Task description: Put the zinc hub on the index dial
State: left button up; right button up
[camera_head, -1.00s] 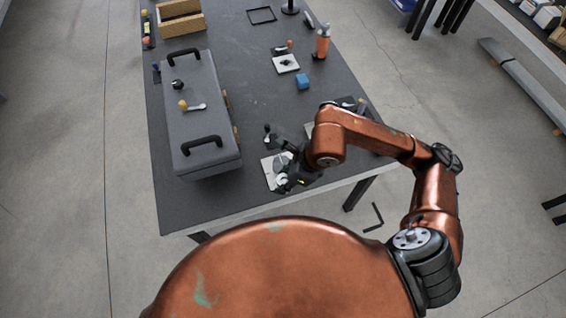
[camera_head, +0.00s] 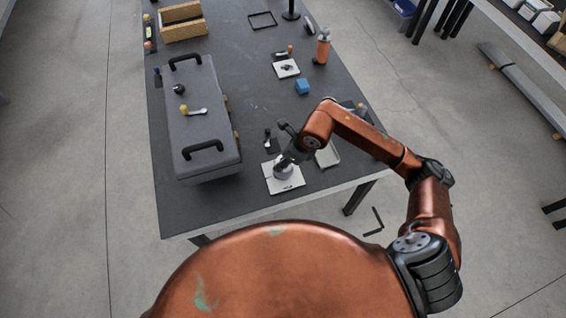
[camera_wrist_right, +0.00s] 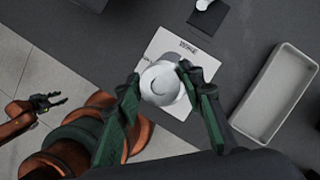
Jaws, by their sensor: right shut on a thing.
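A pale round piece, which I take as the zinc hub (camera_wrist_right: 158,84), sits between the fingers of my right gripper (camera_wrist_right: 157,82). The gripper is shut on it. In the head view the hub (camera_head: 283,171) shows below my right gripper (camera_head: 285,161), over a white square plate (camera_head: 289,185) near the table's front edge. In the right wrist view the plate (camera_wrist_right: 203,68) bears dark lettering and a grey curved shape, perhaps the index dial (camera_wrist_right: 158,46), partly hidden behind the hub. I cannot tell whether the hub touches it. My left gripper (camera_wrist_right: 50,103) is at the left, fingers apart and empty.
A shallow grey tray (camera_wrist_right: 278,90) lies right of the plate. A dark pad with a small item (camera_head: 270,143) lies behind it. A grey toolbox (camera_head: 200,125) stands to the left. A blue block (camera_head: 302,87) and orange bottle (camera_head: 322,46) are farther back.

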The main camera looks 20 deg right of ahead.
jog(key=shift+w+d+f, duration=0.15)
jog(key=shift+w+f, duration=0.45)
jog(key=shift+f, duration=0.1)
jog(key=shift+w+f, duration=0.1)
jog(key=shift+f, duration=1.55)
jog(key=shift+f, duration=0.15)
jog(key=o, duration=1.3)
jog(key=v, duration=1.2)
jog(key=shift+d, duration=0.1)
